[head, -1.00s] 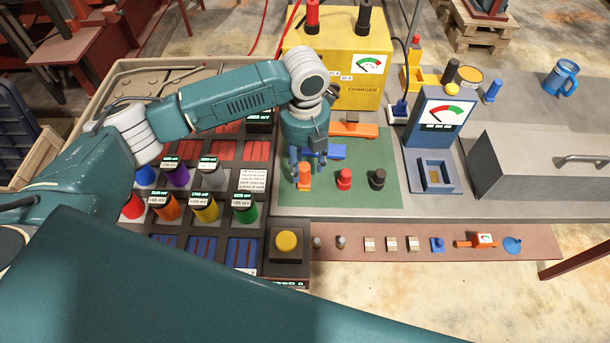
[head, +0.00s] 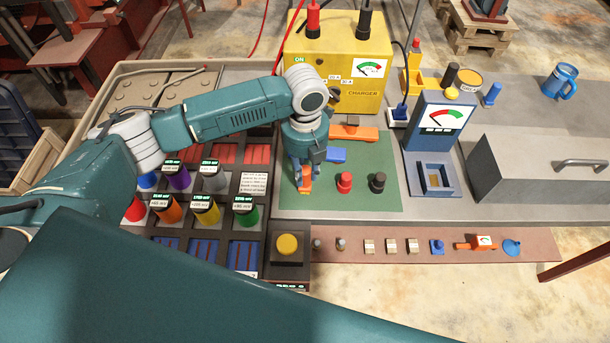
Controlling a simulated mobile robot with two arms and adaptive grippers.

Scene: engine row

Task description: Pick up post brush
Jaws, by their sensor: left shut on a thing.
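My left gripper (head: 304,184) is pointed down over the green mat (head: 360,155), near its left edge. It is shut on a small orange piece with a broad lower end, which I take to be the post brush (head: 306,174). The fingers hide part of it, and I cannot tell whether it still touches the mat. A red piece (head: 344,182) and a black piece (head: 378,182) stand on the mat to its right, apart from the gripper. My right gripper is not in view.
A blue tool (head: 335,154) and an orange tool (head: 353,132) lie behind the gripper. The yellow charger (head: 350,65) stands at the back. Batteries with coloured tops, such as the green one (head: 245,212), fill the rack at left. A blue meter (head: 440,120) stands right of the mat.

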